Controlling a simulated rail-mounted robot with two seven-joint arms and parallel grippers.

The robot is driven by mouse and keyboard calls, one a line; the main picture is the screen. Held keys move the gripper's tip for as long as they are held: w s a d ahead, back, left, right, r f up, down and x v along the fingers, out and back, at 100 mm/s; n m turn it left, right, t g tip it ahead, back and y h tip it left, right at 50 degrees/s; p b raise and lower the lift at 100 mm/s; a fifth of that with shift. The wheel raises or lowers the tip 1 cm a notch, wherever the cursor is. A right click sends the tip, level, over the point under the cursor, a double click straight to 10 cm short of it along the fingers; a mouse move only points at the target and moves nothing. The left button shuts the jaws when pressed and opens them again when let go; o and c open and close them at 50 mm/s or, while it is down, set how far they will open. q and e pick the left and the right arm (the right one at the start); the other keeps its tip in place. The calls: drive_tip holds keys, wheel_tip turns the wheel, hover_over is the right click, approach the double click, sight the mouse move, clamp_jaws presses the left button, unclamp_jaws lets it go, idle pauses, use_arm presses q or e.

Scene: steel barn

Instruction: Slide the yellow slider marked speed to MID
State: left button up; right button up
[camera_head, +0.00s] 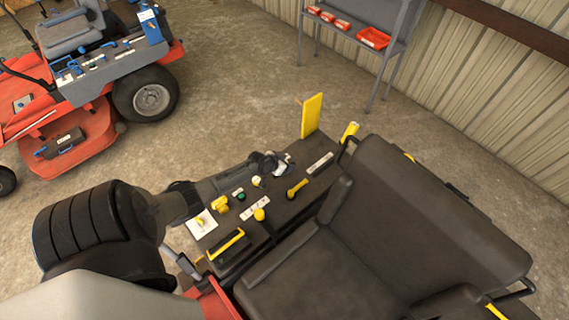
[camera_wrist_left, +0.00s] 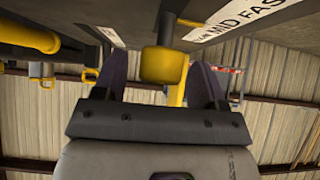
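The knob lies between the two dark fingers of my left gripper (camera_wrist_left: 160,85), which stand apart with a visible gap on the knob's left. In the head view my left gripper (camera_head: 276,164) is low over the far part of the dark console. I cannot tell there which knob it surrounds. My right gripper is not in view.
The console also carries a green knob (camera_head: 240,196), a yellow lever (camera_head: 297,188) and several yellow knobs. An upright yellow panel (camera_head: 312,115) stands at its far side. A black seat (camera_head: 300,275) is close at the right. A red mower (camera_head: 70,110) and shelf (camera_head: 372,12) stand farther back.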

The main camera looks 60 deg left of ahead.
use_arm(q)
drive_tip(key=shift+s+d+r+p, duration=0.1)
drive_tip(key=shift+s+r+p, duration=0.2)
drive_tip(key=shift+r+p, duration=0.1)
drive_tip(key=p+v, duration=0.5)
drive_tip(key=v, duration=0.8)
drive_tip(key=shift+f, duration=0.1)
